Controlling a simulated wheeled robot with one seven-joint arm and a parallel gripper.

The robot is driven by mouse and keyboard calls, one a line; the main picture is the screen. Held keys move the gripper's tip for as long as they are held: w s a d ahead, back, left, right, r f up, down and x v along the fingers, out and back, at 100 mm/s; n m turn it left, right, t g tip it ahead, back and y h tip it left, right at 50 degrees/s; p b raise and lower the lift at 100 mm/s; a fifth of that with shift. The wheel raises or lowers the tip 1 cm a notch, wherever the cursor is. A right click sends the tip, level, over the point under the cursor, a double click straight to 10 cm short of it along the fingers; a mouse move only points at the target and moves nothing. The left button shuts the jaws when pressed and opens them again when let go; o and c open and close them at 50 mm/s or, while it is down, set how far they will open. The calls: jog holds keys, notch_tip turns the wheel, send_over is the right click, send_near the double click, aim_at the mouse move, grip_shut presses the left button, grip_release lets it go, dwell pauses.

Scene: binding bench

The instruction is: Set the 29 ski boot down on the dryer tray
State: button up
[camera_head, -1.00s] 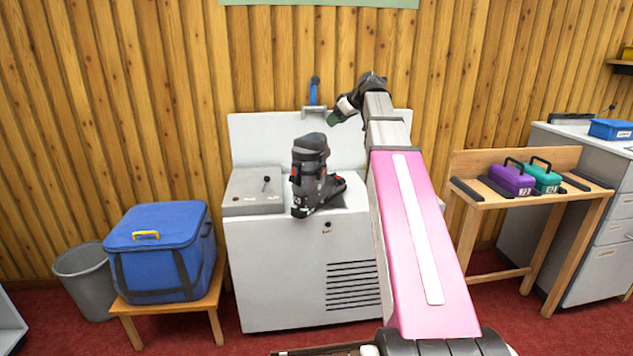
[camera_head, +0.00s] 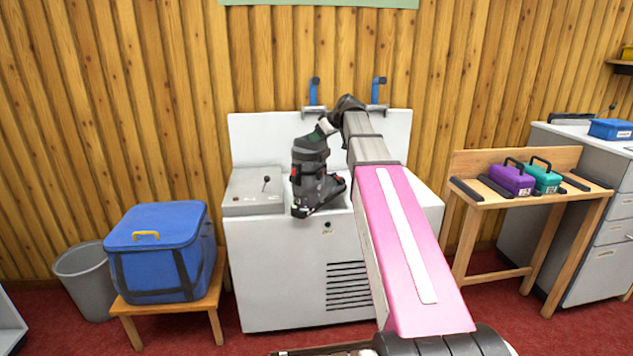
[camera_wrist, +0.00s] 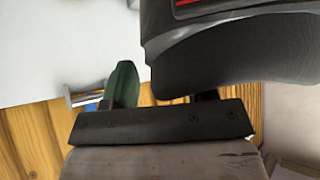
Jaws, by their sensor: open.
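The ski boot (camera_head: 312,178), dark grey with red buckles, stands upright at the front of the white machine's top, toe to the right. I cannot read a size on it. My gripper (camera_head: 324,128) is open at the top of the boot's cuff. In the wrist view the boot's dark cuff (camera_wrist: 230,60) fills the upper right. One green-tipped finger (camera_wrist: 125,84) shows to its left, and the other is mostly hidden behind the cuff. I cannot tell whether either finger touches it. I cannot clearly make out which surface is the dryer tray.
The white machine (camera_head: 280,270) has a control box with a lever (camera_head: 252,190) on its left and two blue-handled fittings (camera_head: 314,95) behind. A blue bag (camera_head: 160,255) on a stool and a grey bin (camera_head: 85,280) stand left. A wooden table (camera_head: 500,207) with purple and teal cases stands right.

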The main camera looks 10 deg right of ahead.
jog(key=shift+c, duration=0.4)
grip_shut()
